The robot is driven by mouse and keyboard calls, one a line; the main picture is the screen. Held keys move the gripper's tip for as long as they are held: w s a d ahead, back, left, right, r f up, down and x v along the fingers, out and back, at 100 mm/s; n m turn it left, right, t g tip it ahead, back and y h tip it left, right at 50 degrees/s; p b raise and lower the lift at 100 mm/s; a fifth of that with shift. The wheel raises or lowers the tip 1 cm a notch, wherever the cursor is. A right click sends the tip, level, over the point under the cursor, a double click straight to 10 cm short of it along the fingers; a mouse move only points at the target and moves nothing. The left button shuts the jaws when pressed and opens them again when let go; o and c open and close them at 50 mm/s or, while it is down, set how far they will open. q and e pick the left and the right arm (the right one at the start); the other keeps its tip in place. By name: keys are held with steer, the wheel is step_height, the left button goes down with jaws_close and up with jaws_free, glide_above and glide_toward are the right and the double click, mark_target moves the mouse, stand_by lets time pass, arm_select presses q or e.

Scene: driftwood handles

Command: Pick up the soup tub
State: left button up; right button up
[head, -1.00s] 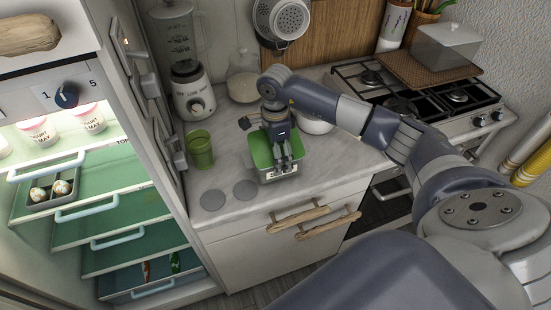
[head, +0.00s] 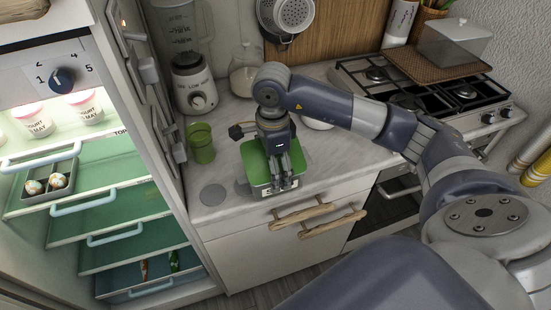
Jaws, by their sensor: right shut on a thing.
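The soup tub (head: 255,167) is a green, box-shaped tub with a pale label on its front, at the middle of the head view. My right gripper (head: 284,184) points down over it and is shut on its front side. The fingers cover part of the tub. The tub appears slightly above the counter, near the front edge, though its underside is hidden. My left gripper is not in view.
A green glass (head: 201,144) stands left of the tub, and a grey disc (head: 213,195) lies in front of it. A blender (head: 193,85), a glass jar (head: 245,70) and a partly hidden white bowl (head: 317,124) stand behind. An open fridge (head: 125,165) is at left, a stove (head: 440,95) at right.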

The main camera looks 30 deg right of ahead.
mark_target(268, 190)
steer(key=shift+s+a+r+b, duration=0.2)
steer(key=shift+s+a+b, duration=0.3)
steer(key=shift+s+a, duration=0.8)
steer(key=shift+s+a+r+b, duration=0.15)
steer(key=shift+s+a+b, duration=0.35)
steer(key=shift+s+a, duration=0.75)
steer(key=shift+s+d, duration=0.1)
steer(key=shift+s, duration=0.05)
